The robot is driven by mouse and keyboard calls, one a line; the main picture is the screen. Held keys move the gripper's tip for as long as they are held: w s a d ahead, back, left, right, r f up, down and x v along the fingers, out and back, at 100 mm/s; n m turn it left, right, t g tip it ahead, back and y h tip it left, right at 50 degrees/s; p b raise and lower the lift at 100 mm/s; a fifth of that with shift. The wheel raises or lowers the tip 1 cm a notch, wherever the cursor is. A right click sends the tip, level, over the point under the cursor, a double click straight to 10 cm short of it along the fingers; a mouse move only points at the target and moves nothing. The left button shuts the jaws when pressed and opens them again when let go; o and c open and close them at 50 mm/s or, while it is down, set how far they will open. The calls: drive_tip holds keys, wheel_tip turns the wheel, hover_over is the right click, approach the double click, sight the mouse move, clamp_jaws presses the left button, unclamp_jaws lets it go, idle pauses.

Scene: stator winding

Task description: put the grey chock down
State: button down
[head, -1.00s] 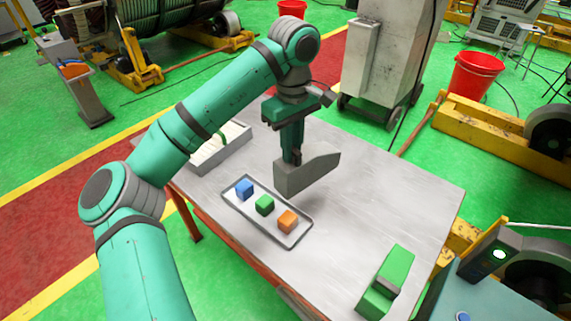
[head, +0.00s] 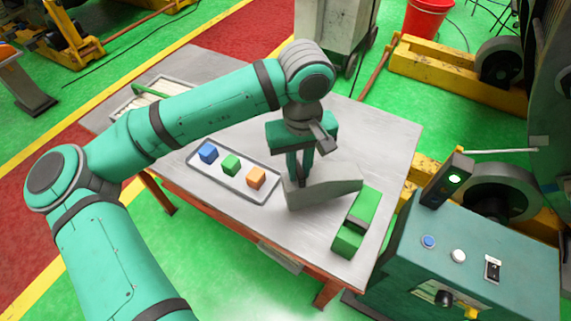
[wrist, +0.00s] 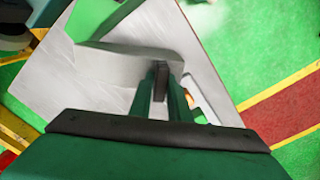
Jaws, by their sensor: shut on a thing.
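The grey chock (head: 325,189) is a wedge-shaped block, thick at its left end and tapering to the right in the head view. My gripper (head: 299,178) is shut on its thick end. The chock is over the table (head: 375,131), beside the green block and to the right of the tray; I cannot tell whether it touches the tabletop. In the wrist view the chock (wrist: 115,62) spans the middle, with my gripper's fingers (wrist: 160,85) on it.
A tray (head: 271,194) with blue, green and orange cubes lies left of the chock. A green block (head: 357,222) with a grey band lies at the right front. A console (head: 470,235) with buttons stands at the right. The table's far right part is bare.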

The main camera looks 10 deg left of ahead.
drive_tip(key=shift+f, duration=3.35)
drive_tip(key=c, duration=1.7)
unclamp_jaws()
wheel_tip(320, 180, up, 12)
drive_tip(key=shift+r, duration=0.15)
